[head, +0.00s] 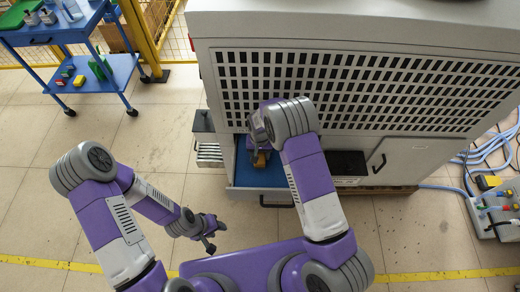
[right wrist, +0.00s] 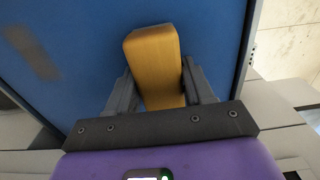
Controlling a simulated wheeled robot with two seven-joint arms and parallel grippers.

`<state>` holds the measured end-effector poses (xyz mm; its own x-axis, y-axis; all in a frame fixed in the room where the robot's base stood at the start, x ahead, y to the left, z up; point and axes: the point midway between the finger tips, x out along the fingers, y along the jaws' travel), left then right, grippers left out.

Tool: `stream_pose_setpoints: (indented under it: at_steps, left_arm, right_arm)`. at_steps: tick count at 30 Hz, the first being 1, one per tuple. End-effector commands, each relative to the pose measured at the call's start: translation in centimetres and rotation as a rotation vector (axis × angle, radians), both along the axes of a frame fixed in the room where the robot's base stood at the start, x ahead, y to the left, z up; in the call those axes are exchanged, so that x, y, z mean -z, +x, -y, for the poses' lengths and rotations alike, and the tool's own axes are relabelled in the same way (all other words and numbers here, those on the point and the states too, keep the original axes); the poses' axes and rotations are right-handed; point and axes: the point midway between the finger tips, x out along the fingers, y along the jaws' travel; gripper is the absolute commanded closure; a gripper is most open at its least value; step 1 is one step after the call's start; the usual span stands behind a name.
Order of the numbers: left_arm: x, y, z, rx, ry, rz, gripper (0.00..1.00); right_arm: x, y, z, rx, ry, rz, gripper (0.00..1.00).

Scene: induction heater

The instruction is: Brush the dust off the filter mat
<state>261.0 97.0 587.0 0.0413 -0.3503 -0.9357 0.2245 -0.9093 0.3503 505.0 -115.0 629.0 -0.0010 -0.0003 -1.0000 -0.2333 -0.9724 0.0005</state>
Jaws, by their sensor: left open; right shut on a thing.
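The blue filter mat (right wrist: 222,38) lies in an open drawer at the foot of the grey cabinet. It also shows in the head view (head: 270,178), partly hidden by my right arm. A dark, dusty-looking patch (right wrist: 32,52) is on the mat's left part in the right wrist view. My right gripper (right wrist: 160,88) is shut on a yellow-brown block-like brush (right wrist: 153,55), held over the mat. Whether it touches the mat I cannot tell. In the head view the brush (head: 260,159) shows small below the gripper. My left gripper (head: 210,236) is open and empty above the floor, left of the drawer.
The grey cabinet (head: 400,62) with a slotted grille stands behind the drawer. A blue trolley (head: 58,36) with bottles and small items is at the upper left. Cables and a connector box (head: 495,212) lie at the right.

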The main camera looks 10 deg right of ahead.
Motion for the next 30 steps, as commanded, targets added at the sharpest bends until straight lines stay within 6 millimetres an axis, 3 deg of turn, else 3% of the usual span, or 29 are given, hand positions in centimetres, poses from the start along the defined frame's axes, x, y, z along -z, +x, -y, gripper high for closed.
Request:
stream_pose_setpoints:
  at_steps: [30]
  left_arm:
    - [-2.0,0.0,0.0,0.0,0.0,0.0,0.57]
  right_arm:
    - [0.3,-6.8,-1.5,0.0,-0.002,-0.009,0.81]
